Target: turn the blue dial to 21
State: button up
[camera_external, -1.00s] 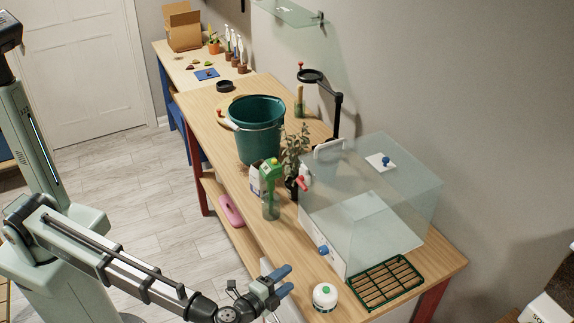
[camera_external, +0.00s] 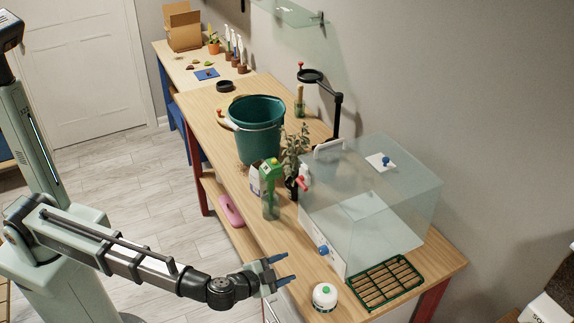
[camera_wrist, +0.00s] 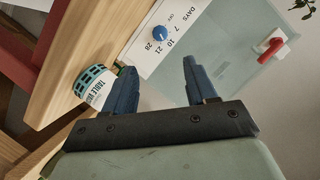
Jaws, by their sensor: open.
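The blue dial (camera_external: 323,250) sits on the white front strip of a clear glass case (camera_external: 345,215). In the wrist view the dial (camera_wrist: 161,33) is a round blue knob beside printed marks OFF, 7, 21 and 28 under the word DAYS; one mark between 7 and 21 looks like 10. I cannot tell which mark it points at. My gripper (camera_external: 286,268) is open and empty, to the left of the dial and apart from it. In the wrist view its two blue fingers (camera_wrist: 160,68) point toward the panel, with the dial beyond their tips.
A red handle (camera_external: 302,183) is on the case's far end. Another blue knob (camera_external: 386,161) is on its top. A green bottle (camera_external: 270,190) stands behind.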

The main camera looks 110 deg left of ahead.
aim_at(321, 252)
jog(key=x, duration=1.3)
jog(key=shift+w+a+f, duration=0.15)
jog(key=shift+a, duration=0.15)
jog(key=c, duration=1.1)
jog(key=shift+o, duration=0.2)
jog(key=shift+w+d+f+m+g+y, duration=0.15)
jog(key=shift+m+g+y, duration=0.15)
jog(key=shift+m+y, duration=0.8)
jog(key=shift+m, duration=1)
jog(key=o, duration=1.1)
jog(key=shift+c, duration=0.2)
